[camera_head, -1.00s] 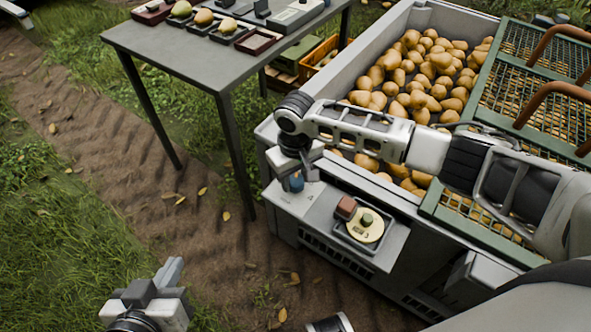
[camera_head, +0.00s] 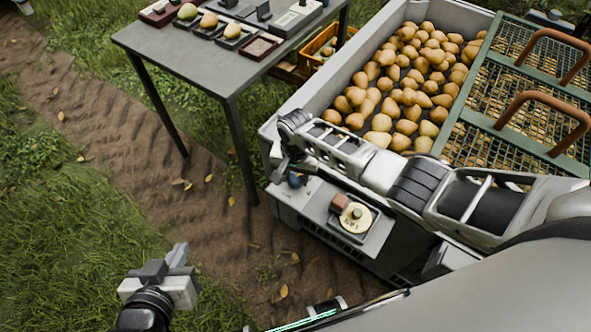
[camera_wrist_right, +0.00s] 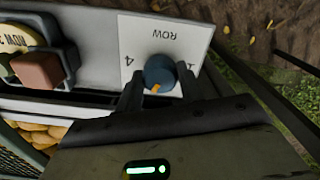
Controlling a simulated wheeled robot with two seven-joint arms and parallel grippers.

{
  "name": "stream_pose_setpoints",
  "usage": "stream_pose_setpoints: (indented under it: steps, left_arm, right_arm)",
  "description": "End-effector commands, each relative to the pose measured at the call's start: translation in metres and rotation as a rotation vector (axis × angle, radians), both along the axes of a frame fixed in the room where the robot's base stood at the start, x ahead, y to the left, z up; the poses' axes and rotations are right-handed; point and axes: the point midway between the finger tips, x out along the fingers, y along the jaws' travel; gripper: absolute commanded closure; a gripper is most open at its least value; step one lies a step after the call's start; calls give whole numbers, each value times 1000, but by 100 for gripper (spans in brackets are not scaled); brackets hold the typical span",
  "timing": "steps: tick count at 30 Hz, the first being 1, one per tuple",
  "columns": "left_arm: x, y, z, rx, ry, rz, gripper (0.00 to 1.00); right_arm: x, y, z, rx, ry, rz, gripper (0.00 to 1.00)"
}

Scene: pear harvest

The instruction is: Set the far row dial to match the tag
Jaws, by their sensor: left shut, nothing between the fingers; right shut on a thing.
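The blue dial (camera_wrist_right: 160,72) stands on a white plate (camera_wrist_right: 140,32) marked ROW, upside down in the right wrist view. A 4 is printed left of it, and its orange mark points down towards my gripper. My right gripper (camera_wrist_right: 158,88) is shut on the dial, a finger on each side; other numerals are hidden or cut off. In the head view the right gripper (camera_head: 288,172) covers most of the dial (camera_head: 296,180). A round yellow tag (camera_head: 356,218) lies in a holder on the same ledge; its number is too small to read surely. My left gripper (camera_head: 178,256) is shut and empty over grass.
A reddish-brown block (camera_head: 339,202) sits beside the tag. The grey bin (camera_head: 300,100) behind holds many pears, with green mesh racks (camera_head: 475,105) and brown handles at right. A grey table (camera_head: 190,62) with trays and pears stands at back left. Dirt and grass lie open at left.

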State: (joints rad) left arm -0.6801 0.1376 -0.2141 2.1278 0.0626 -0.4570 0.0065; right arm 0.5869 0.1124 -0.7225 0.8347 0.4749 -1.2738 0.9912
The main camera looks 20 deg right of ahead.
Motion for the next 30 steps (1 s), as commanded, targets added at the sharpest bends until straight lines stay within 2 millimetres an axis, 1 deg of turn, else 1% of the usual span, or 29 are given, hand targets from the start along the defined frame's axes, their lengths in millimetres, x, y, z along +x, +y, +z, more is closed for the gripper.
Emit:
stream_pose_setpoints:
  steps: [3,9,23,24,25,26,30]
  left_arm:
    - [1,0,4,7,0,-2,100]
    - [-1,1,1,15,10,-6,100]
    - [-1,1,1,17,9,-9,100]
    - [-1,1,1,17,9,-9,100]
    - [-1,1,1,17,8,-8,100]
    - [-1,1,1,17,8,-8,100]
    - [-1,1,2,17,7,-8,100]
  right_arm:
    - [-1,0,1,-1,4,-48,85]
    - [-1,0,0,-2,2,-91,85]
    - [0,-1,0,-2,0,-101,85]
    - [0,-1,0,-2,0,-101,54]
    - [0,-1,0,-2,0,-101,46]
    - [0,-1,0,-2,0,-101,41]
    - [0,-1,0,-2,0,-100,41]
